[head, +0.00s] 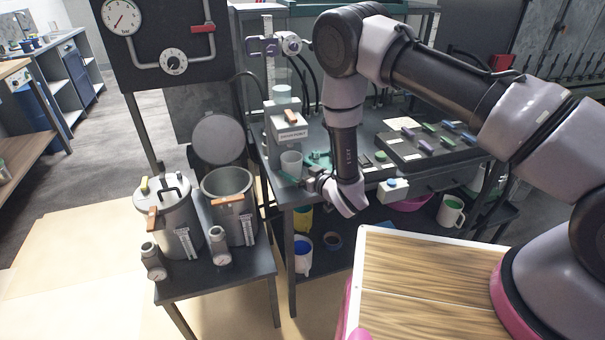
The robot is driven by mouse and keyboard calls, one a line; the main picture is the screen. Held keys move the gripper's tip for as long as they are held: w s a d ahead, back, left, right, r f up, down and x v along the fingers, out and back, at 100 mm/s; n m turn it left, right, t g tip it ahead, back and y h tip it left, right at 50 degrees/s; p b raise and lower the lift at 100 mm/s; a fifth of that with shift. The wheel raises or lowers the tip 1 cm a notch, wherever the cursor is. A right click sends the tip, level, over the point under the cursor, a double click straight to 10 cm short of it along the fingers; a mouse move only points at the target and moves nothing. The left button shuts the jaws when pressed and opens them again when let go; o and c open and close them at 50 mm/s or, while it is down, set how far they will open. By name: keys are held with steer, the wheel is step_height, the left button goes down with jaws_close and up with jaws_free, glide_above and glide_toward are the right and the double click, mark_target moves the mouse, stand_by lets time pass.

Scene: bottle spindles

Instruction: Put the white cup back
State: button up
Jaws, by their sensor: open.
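A pale grey-white cup (291,164) stands upright at the front left corner of the grey workbench, just in front of a small dispenser-like machine. My gripper (302,170) is open at the bench's front edge, close to the right of this cup, with teal parts near its fingers. I cannot tell whether a finger touches the cup. On the lower shelf stand a white mug with a green inside (451,211) and a white mug with a blue inside (300,256).
The machine (286,128) with an orange lever stands behind the cup. A dark tray (407,156) of coloured blocks lies to the right. Two metal pots, one lidded (172,222) and one open (229,192), stand on a low table at left. A wooden board (425,295) is in front.

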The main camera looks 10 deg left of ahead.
steer(key=v, duration=1.2)
